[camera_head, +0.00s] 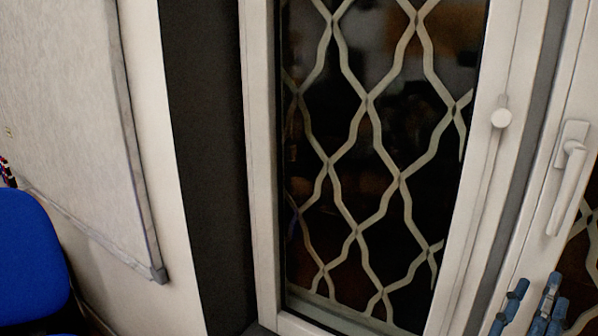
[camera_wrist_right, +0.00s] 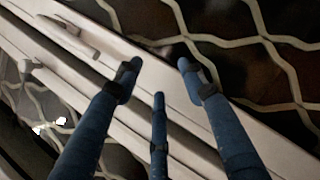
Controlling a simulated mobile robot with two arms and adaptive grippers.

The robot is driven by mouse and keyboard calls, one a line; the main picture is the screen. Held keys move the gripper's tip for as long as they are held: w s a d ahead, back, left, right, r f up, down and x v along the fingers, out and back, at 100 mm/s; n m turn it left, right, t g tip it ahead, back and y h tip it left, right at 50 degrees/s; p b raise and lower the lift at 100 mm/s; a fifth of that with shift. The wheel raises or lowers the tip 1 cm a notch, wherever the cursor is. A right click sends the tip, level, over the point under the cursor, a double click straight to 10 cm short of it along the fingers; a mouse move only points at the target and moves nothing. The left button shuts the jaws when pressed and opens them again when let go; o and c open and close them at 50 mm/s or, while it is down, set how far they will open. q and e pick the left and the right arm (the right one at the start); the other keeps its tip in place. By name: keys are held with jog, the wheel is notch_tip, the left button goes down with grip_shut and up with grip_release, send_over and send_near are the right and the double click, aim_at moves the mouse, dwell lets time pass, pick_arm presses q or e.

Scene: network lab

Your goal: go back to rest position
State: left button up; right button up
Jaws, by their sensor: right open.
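My right gripper (camera_head: 535,305) shows at the bottom right corner of the head view, its blue fingers pointing up in front of the white window frame. In the right wrist view my right gripper (camera_wrist_right: 160,85) has its three blue fingers spread apart, with nothing between them. The window frame and its lattice lie beyond the fingertips; I cannot tell how far. My left gripper is in neither view.
A white-framed window (camera_head: 262,200) with a pale lattice (camera_head: 368,103) fills the middle. A window handle (camera_head: 567,180) is at right, above my right gripper. A blue chair (camera_head: 28,262) stands at lower left, below a pale wall board (camera_head: 75,110).

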notch_tip(320, 180, down, 24)
jog(key=s+a+r+m+g+y, duration=0.1)
jog(key=s+m+g+y, duration=0.1)
jog(key=m+g+y, duration=0.5)
jog(key=s+a+f+m+g+y, duration=0.4)
jog(key=s+a+f+m+y, duration=0.8)
jog(key=a+f, duration=0.45)
notch_tip(320, 180, down, 12)
jog(key=n+h, duration=0.1)
jog(key=n, duration=0.1)
jog(key=s+f+g, duration=0.1)
jog(key=s+f, duration=0.2)
jog(key=f, duration=1)
jog(key=s+d+f+g, duration=0.1)
jog(key=s+d+f, duration=0.2)
jog(key=s+f, duration=1.3)
jog(key=shift+s+f+n+g+h, duration=0.3)
jog(key=shift+s+f+n, duration=0.1)
jog(key=shift+s, duration=0.3)
